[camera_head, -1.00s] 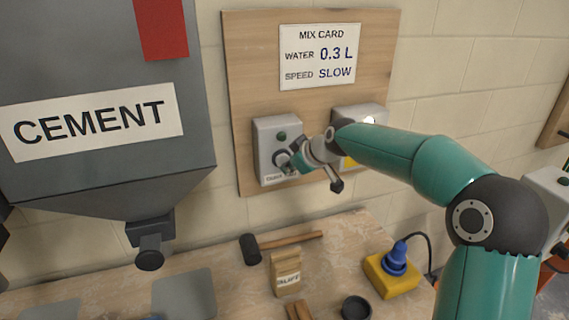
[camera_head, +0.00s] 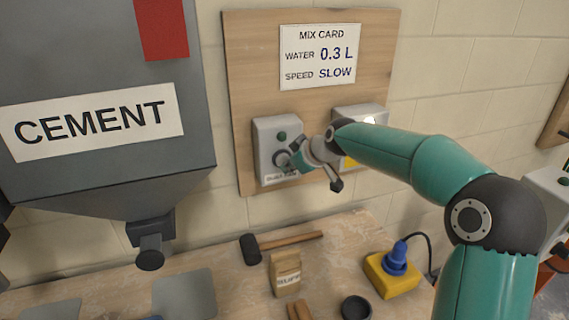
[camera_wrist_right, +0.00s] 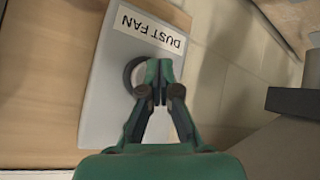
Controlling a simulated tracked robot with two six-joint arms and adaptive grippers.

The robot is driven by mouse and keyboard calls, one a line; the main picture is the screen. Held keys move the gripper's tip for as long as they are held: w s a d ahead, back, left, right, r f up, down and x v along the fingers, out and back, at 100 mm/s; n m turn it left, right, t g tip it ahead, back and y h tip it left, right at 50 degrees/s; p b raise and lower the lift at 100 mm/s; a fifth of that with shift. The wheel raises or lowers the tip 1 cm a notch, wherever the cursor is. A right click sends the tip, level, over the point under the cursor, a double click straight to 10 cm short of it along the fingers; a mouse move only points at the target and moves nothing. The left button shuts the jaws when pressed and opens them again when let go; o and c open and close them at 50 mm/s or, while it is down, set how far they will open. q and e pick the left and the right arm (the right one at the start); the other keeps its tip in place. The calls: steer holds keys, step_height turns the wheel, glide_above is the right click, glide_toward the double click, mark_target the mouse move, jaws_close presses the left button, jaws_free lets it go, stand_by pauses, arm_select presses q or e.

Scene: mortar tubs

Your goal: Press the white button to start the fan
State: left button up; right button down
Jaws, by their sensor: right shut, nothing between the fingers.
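The grey fan box (camera_head: 264,143) is on the wooden board, with a small dark green lamp (camera_head: 282,136) above a dark round ring (camera_head: 280,158). In the right wrist view the fan box (camera_wrist_right: 105,100) reads DUST FAN, and the ring (camera_wrist_right: 129,72) is partly covered by my fingers. The white button's face cannot be made out; my gripper hides much of that spot. My right gripper (camera_head: 294,160) is shut and empty, its tips at the ring. In the right wrist view the shut fingertips (camera_wrist_right: 159,95) overlap the ring's edge; contact cannot be told. My left gripper is not in view.
A second grey box (camera_head: 347,114) with a yellow label is beside the fan box, partly behind my right arm. A grey cement hopper (camera_head: 100,60) hangs at the left.

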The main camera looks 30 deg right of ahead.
steer(key=shift+w+d+r, duration=0.1)
steer(key=shift+w+d, duration=0.05)
steer(key=shift+w, duration=0.2)
steer(key=shift+s+b, duration=0.35)
steer(key=shift+s, duration=0.05)
stand_by(0.3)
steer(key=s+a+b, duration=0.1)
steer(key=s+b, duration=0.3)
steer(key=s, duration=0.1)
steer(key=shift+s+a, duration=0.35)
steer(key=shift+s, duration=0.05)
